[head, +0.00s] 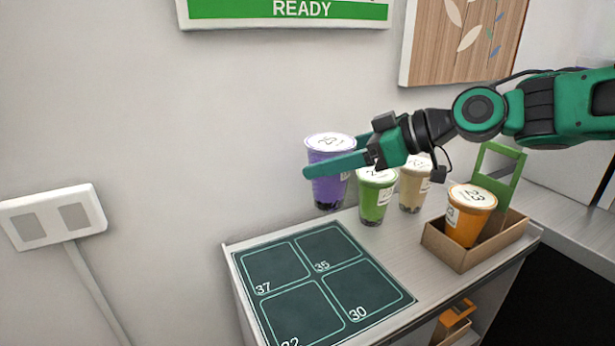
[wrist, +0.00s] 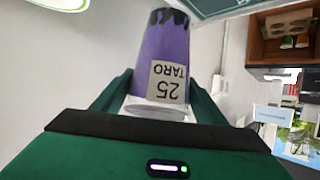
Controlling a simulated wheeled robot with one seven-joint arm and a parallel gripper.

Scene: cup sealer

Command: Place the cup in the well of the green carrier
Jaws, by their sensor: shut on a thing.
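A purple cup (head: 328,186) with a white lid is held upright between the green fingers of my gripper (head: 332,158). It is in the air left of the green and beige cups. In the wrist view the same purple cup (wrist: 166,50) shows its label "25 TARO", with the lid end between the fingers. The green carrier (head: 458,251) is a brown open box with a green handle (head: 502,165), at the right of the counter. An orange cup (head: 470,222) marked 23 stands inside it, tilted in the picture. The carrier's inner wells are partly hidden by that cup.
A green cup (head: 374,200) and a beige cup (head: 412,188) stand by the wall, between the purple cup and the carrier. A dark mat (head: 312,282) with numbered squares is bare. An orange-handled carrier (head: 455,322) sits below the counter.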

